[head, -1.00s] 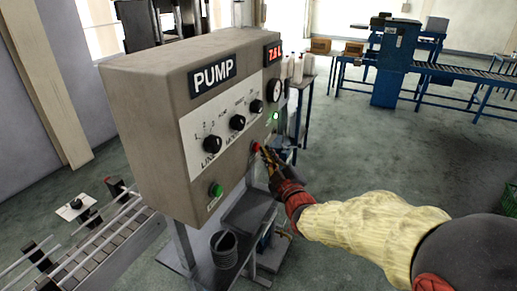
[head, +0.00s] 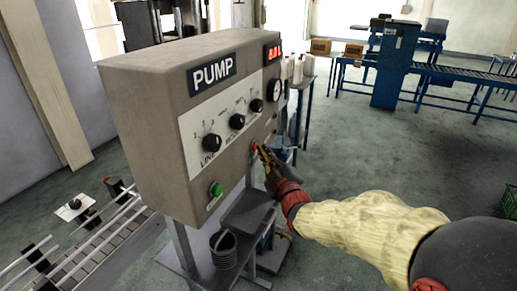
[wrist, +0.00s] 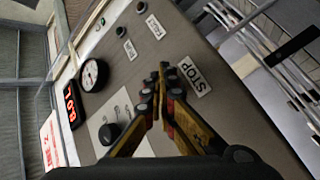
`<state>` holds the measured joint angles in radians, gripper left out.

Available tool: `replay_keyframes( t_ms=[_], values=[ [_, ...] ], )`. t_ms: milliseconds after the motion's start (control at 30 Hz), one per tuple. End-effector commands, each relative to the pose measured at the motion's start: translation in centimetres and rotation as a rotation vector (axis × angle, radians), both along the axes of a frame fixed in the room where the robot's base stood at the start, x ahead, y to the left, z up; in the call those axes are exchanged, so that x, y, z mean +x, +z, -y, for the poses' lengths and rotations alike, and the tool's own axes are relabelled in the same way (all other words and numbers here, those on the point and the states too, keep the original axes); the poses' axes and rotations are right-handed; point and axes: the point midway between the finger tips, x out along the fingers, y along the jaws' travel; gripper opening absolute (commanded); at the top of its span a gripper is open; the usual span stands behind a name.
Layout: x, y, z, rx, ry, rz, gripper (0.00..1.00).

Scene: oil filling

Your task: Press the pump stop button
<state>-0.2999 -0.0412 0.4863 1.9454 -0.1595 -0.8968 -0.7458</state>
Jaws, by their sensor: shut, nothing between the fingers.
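The grey pump panel (head: 150,130) faces right and carries a PUMP label, knobs and a red display (head: 273,52) that appears to read 8.0 L. The red stop button (head: 254,147) sits low on the panel face, right of the green button (head: 216,189). My gripper (head: 264,152) is shut and empty, its tips at the red button; exact contact cannot be told. In the wrist view the closed fingertips (wrist: 163,68) are beside the STOP label (wrist: 194,77) and hide the button. The RUN lamp (wrist: 121,31) and FAULT lamp (wrist: 141,8) look dark.
A round gauge (head: 275,90) and dark knobs (head: 237,122) are on the panel near my gripper. A metal can (head: 223,248) stands on a shelf below. A roller conveyor (head: 105,240) runs at lower left. Open floor lies to the right.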

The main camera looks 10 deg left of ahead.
Motion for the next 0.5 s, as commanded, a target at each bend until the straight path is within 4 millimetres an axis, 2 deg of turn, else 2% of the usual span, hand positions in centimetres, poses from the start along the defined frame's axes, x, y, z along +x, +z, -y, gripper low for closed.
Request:
replay_keyframes(
  t_ms=[300, 500],
  values=[
    [-0.01, 0.09, -0.01, 0.0, 0.001, 0.002, 0.0],
    [-0.21, 0.09, 0.66, 0.0, -0.001, 0.003, 0.0]
  ],
)
